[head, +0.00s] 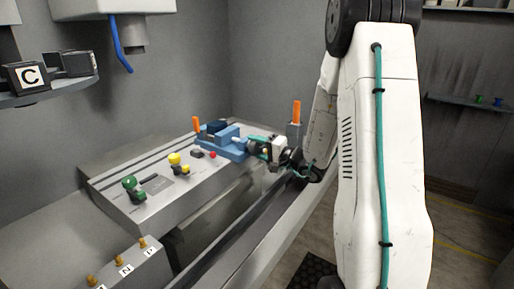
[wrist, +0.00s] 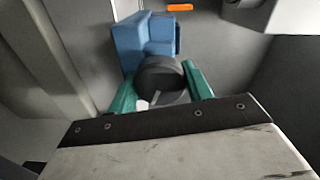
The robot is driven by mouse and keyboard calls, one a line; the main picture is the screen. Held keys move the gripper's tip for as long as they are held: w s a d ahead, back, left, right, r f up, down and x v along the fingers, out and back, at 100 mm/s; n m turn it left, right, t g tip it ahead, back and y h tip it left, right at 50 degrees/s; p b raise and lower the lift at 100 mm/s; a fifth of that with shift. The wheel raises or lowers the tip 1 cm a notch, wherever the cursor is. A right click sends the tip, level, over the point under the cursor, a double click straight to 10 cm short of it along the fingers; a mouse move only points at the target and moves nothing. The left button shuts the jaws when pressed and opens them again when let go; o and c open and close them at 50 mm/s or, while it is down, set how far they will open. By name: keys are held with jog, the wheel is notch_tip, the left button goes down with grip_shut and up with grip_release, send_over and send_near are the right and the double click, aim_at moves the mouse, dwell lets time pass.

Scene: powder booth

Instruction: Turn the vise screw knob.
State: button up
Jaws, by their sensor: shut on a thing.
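The blue vise (head: 228,140) sits at the far right end of the grey slotted table, and its blue body (wrist: 146,38) fills the top middle of the wrist view. The vise screw knob (wrist: 160,78) is a dark round knob in front of the blue body. My gripper (wrist: 160,84) has one green finger on each side of the knob and is shut on it. In the head view my gripper (head: 258,149) reaches the vise from the right, and the knob is hard to make out there.
The table (head: 110,180) also bears a green knob (head: 132,187), yellow knobs (head: 175,160) and a red button (head: 213,155). Orange posts (head: 297,112) stand near the vise. A box with several brass-coloured knobs (head: 143,243) is at the front left. A shelf with a block marked C (head: 30,77) hangs at left.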

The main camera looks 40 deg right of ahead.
jog(key=shift+f+n, duration=0.1)
jog(key=shift+n, duration=1.1)
jog(key=o, duration=1)
jog(key=shift+v, duration=3.95)
